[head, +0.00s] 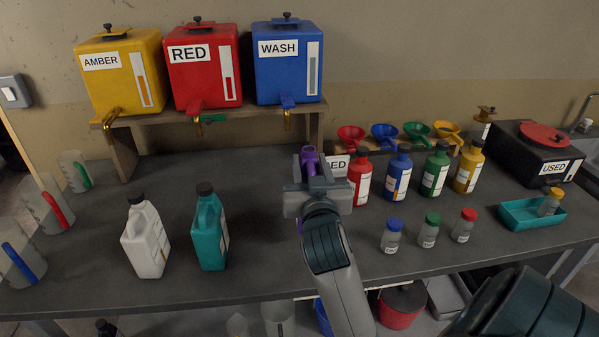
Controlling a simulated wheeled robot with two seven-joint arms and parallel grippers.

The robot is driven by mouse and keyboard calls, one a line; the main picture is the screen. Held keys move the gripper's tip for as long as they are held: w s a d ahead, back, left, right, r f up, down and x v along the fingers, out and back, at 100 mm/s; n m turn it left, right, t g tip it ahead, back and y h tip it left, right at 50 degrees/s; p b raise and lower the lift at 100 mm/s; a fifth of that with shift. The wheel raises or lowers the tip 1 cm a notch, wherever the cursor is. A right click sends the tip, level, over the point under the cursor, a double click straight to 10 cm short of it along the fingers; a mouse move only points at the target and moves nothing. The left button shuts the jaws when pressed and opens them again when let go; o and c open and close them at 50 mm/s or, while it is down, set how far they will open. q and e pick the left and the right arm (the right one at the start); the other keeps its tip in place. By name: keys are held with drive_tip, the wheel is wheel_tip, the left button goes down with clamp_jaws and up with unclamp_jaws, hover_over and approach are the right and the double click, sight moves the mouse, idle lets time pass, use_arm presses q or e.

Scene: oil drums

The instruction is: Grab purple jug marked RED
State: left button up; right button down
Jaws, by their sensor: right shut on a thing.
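The purple jug (309,157) is near the middle of the table, in front of the drum shelf's right end. Only its purple handle part shows clearly. A white label (338,166) beside it reads "ED", its left part covered by my gripper; most of the jug's body is hidden. My right gripper (312,175) is shut on the purple handle, seen from behind. I cannot tell whether the jug is lifted off the table. My left gripper is not in view.
Red (360,180), blue (398,174), green and yellow bottles stand right of the jug, the red one very close. Small capped jars (392,236) stand in front. White (146,240) and teal (209,232) canisters stand left. Amber, red (204,78) and blue drums sit on a shelf behind.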

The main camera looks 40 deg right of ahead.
drive_tip(key=shift+s+d+r+p, duration=0.2)
drive_tip(key=shift+s+d+r, duration=0.15)
drive_tip(key=shift+d, duration=0.15)
drive_tip(key=shift+s+d+r+p, duration=0.2)
drive_tip(key=shift+d+r, duration=0.15)
drive_tip(key=shift+d, duration=0.2)
